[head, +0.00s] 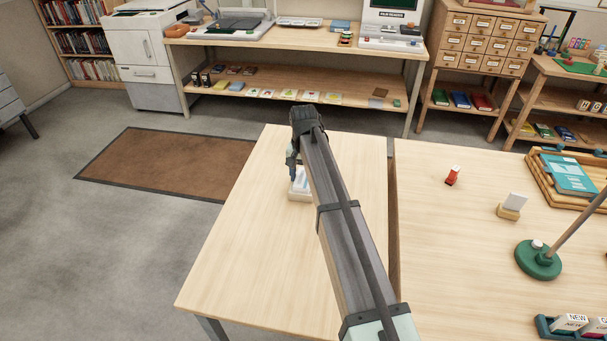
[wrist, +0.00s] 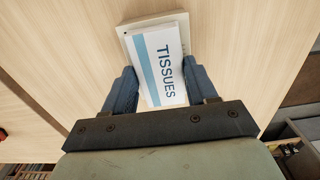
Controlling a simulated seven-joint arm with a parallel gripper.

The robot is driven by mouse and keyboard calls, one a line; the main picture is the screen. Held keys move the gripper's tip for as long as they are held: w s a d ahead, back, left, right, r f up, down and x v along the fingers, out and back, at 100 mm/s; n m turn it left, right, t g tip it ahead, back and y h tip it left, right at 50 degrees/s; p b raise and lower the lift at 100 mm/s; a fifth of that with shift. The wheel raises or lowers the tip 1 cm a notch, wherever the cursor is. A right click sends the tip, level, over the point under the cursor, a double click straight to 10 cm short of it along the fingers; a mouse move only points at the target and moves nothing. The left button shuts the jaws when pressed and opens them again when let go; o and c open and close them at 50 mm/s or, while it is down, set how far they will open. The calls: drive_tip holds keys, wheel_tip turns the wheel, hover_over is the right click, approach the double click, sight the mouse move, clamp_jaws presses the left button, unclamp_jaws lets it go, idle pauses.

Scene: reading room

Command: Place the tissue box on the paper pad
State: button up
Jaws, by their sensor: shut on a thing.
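The tissue box (wrist: 170,62) is white with a blue stripe and the word TISSUES. It sits between the two fingers of my gripper (wrist: 157,70), which is shut on its sides. In the head view my gripper (head: 292,166) points down at the left table, and the box (head: 300,183) is partly hidden by my arm.
The left table (head: 255,245) is otherwise clear. A narrow gap separates it from the right table (head: 450,240), which holds a red object (head: 453,175), a card holder (head: 509,210), a green lamp base (head: 538,259) and a wooden tray (head: 545,185).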

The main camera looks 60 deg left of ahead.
sight(304, 178)
drive_tip(key=o, duration=1)
drive_tip(key=shift+r, duration=0.1)
wheel_tip(304, 178, up, 12)
drive_tip(key=shift+r, duration=0.1)
